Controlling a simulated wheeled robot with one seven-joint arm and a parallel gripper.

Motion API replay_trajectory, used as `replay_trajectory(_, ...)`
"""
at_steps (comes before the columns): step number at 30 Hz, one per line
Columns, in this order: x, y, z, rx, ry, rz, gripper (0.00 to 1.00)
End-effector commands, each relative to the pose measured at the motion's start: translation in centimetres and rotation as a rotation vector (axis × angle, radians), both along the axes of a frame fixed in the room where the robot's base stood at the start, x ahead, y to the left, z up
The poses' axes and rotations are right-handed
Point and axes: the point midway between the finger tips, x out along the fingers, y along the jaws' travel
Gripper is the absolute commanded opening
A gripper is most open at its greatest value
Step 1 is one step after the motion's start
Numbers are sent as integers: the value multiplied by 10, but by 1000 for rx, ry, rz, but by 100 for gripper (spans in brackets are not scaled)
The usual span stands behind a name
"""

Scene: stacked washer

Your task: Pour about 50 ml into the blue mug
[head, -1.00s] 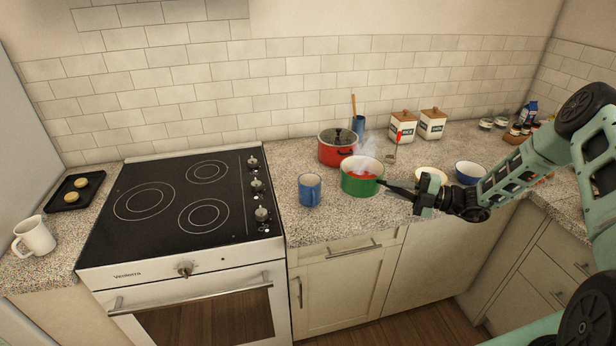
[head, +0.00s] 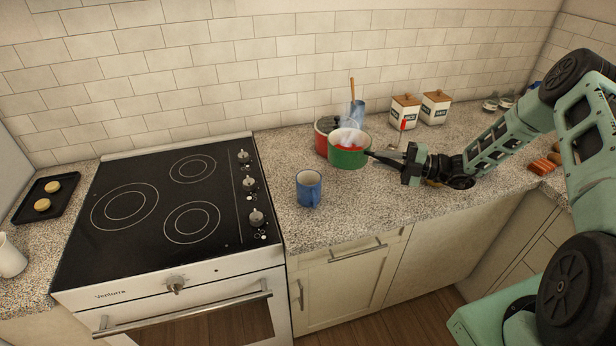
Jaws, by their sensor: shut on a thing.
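The blue mug (head: 309,188) stands upright on the speckled counter, just right of the stove. A green pot (head: 349,157) with red contents and steam is right of and behind the mug in the picture. My gripper (head: 402,163) is shut on the pot's dark handle (head: 383,158) at its right side. The pot looks raised off the counter and roughly level, apart from the mug. The level inside the mug is too small to tell.
A red pot (head: 321,140) stands partly hidden behind the green pot. A blue holder (head: 357,112) with a wooden utensil and two lidded canisters (head: 405,112) stand at the back. The stove (head: 166,215) is left of the mug. The counter in front of the green pot is clear.

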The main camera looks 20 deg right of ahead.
Motion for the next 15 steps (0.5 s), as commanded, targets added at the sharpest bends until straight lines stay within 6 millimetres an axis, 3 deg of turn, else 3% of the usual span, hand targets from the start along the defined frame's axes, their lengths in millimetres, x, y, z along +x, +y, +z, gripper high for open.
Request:
replay_trajectory(7,-2,7,-9,-52,-25,1,0)
replay_trajectory(14,-7,19,-32,-165,-65,3,0)
replay_trajectory(15,-8,22,-27,-191,-74,3,0)
